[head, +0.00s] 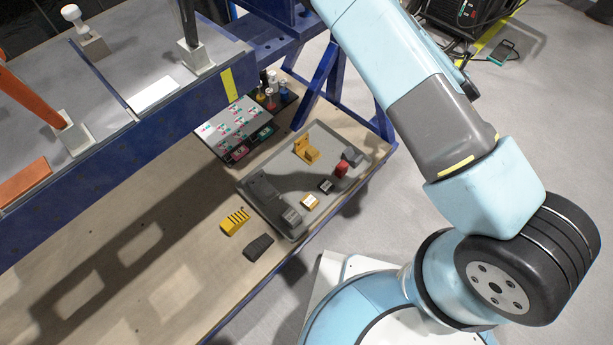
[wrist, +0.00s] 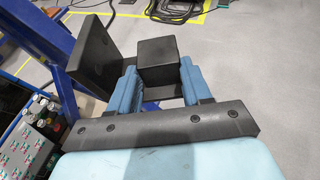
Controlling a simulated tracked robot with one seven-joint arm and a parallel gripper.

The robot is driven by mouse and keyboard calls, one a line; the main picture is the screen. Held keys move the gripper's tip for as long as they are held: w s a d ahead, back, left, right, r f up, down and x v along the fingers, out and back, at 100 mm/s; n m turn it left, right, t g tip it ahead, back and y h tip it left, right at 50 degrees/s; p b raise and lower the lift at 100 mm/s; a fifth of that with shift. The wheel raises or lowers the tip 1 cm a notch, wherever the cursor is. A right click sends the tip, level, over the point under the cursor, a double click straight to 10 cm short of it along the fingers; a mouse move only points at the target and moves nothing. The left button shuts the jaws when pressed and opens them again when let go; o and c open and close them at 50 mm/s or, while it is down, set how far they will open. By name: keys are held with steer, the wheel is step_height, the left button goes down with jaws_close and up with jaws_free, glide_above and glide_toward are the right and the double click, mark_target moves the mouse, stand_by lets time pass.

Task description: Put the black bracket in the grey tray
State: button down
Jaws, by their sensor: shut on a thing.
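My gripper (wrist: 158,82) is shut on the black bracket (wrist: 92,62) in the wrist view. The bracket has a flat plate at the left and a square block between the two blue fingers. The gripper and bracket are outside the head view, where my arm runs up out of the top edge. The grey tray (head: 328,138) lies on the wooden bench in the head view. It holds a yellow bracket (head: 306,150), a red part (head: 341,169) and several grey, black and yellow parts. The tray does not show in the wrist view.
A yellow ribbed part (head: 235,221) and a black ribbed part (head: 258,247) lie on the bench beside the tray. A patterned board (head: 232,125) and small bottles (head: 270,92) stand behind it. Blue frame legs (head: 318,88) rise close to the tray's far end.

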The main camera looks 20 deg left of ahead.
steer(key=s+a+f+m+h, duration=0.15)
steer(key=s+a+f, duration=0.45)
steer(key=a+f, duration=0.6)
steer(key=s+a+f+m+h, duration=0.1)
steer(key=s+a+f+h, duration=0.1)
steer(key=s+a+f, duration=0.9)
steer(key=s+a+f+m+g+h, duration=0.1)
steer(key=s+a+f, duration=0.25)
steer(key=s, duration=0.35)
steer(key=s+a+f+m+h, duration=0.1)
steer(key=s+a+f, duration=0.2)
steer(key=s+a, duration=0.35)
steer(key=s+a+f+m+g+h, duration=0.1)
steer(key=s+a+f, duration=0.2)
steer(key=s, duration=0.6)
glide_above(303, 186)
steer(key=shift+t+y, duration=0.25)
steer(key=shift+t, duration=0.05)
steer(key=f, duration=0.8)
steer(key=shift+s+d+f, duration=0.1)
steer(key=shift+s+f, duration=0.2)
steer(key=shift+f, duration=0.05)
steer(key=shift+w+f, duration=0.25)
steer(key=shift+f, duration=0.1)
steer(key=shift+w+f, duration=0.15)
steer(key=shift+f, duration=1.6)
steer(key=shift+c, duration=2.4)
jaws_free()
